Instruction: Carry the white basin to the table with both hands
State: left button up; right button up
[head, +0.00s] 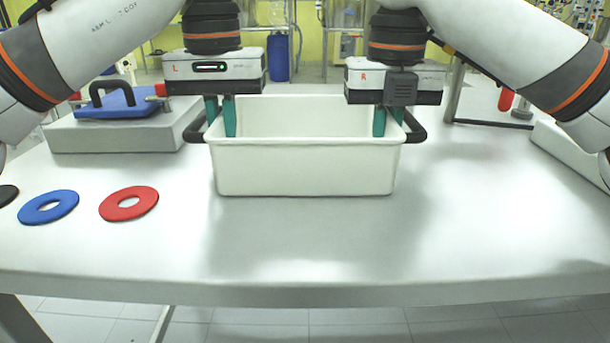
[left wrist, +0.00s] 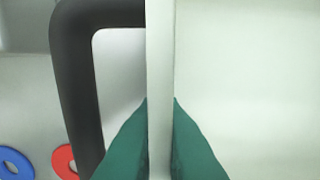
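The white basin (head: 305,168) is upright at the middle of the table (head: 310,245); its base appears to rest on the tabletop. It looks empty and has a dark handle on each side. My left gripper (head: 220,117) has its green fingers on both sides of the basin's left wall. In the left wrist view the fingers (left wrist: 160,120) press against that wall (left wrist: 160,60), beside the dark handle (left wrist: 75,80). My right gripper (head: 388,120) is closed the same way on the right wall, beside the right handle (head: 415,127).
A blue ring (head: 48,219) and a red ring (head: 105,207) lie left of the basin, with part of a black ring at the edge. A grey block (head: 115,138) with a blue handled plate (head: 120,105) stands behind. The tabletop in front is clear.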

pick_arm(q)
jog(key=o, duration=0.3)
jog(key=shift+r, duration=0.1)
pick_arm(e)
jog(key=o, duration=0.3)
jog(key=shift+r, duration=0.1)
pick_arm(q)
jog(key=shift+o, duration=0.2)
pick_arm(e)
jog(key=shift+o, duration=0.2)
pick_arm(q)
jog(key=shift+r, duration=0.1)
notch_tip(320, 180, up, 12)
jog(key=shift+f, duration=0.2)
jog(key=shift+r, duration=0.1)
pick_arm(e)
jog(key=shift+r, duration=0.4)
notch_tip(320, 180, up, 11)
jog(key=shift+r, duration=0.1)
